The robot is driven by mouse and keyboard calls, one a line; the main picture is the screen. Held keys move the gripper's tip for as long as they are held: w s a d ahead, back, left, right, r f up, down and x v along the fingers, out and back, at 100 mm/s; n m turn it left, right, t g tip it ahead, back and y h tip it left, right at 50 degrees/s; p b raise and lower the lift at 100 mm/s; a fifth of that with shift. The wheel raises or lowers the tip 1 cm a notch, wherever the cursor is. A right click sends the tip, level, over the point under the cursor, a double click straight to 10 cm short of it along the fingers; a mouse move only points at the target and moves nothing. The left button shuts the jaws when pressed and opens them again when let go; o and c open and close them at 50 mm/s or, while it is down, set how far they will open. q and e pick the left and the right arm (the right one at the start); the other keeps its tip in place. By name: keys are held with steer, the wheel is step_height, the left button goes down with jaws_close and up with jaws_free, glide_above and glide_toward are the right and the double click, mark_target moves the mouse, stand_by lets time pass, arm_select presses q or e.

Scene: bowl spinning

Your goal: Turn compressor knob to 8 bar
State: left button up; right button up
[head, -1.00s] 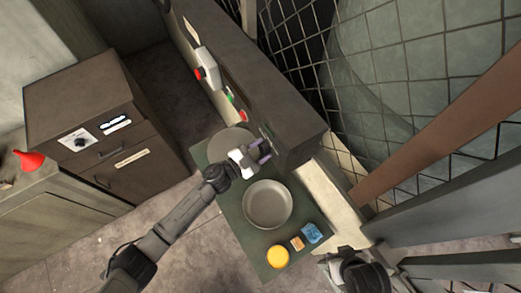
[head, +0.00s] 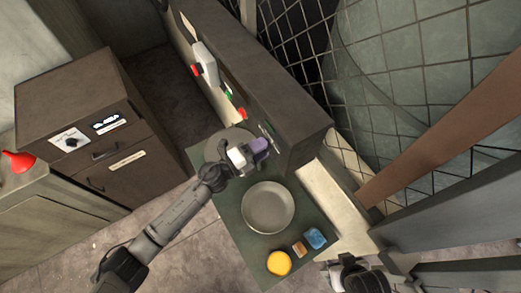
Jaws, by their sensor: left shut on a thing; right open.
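My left gripper (head: 260,147) has purple fingertips and reaches the front panel of the long brown machine (head: 235,70), above the green table. Its fingers are shut on a small part at the panel. That part is hidden by the fingers; it looks to be the compressor knob, but its setting cannot be read. My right gripper (head: 348,268) is at the lower edge, partly cut off, open and away from the panel.
The green table (head: 235,221) holds two grey plates (head: 268,207), a yellow round thing (head: 279,263), a small tan block (head: 299,249) and a blue block (head: 315,238). Left stands a brown cabinet (head: 75,95) with a dial (head: 70,142). Wire mesh borders the right.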

arm_select(q)
steer(key=m+b, duration=0.1)
steer(key=m, duration=0.2)
steer(key=shift+f, duration=0.2)
steer(key=shift+a+m+b, duration=0.1)
steer(key=shift+m+b, duration=0.25)
steer(key=shift+m, duration=0.25)
steer(key=o, duration=0.9)
steer(key=shift+r, duration=0.1)
steer(key=b+v, duration=0.2)
steer(key=v, duration=1.1)
steer(key=shift+s+a+b, duration=0.1)
steer(key=shift+a+b, duration=0.2)
steer(key=shift+a, duration=0.1)
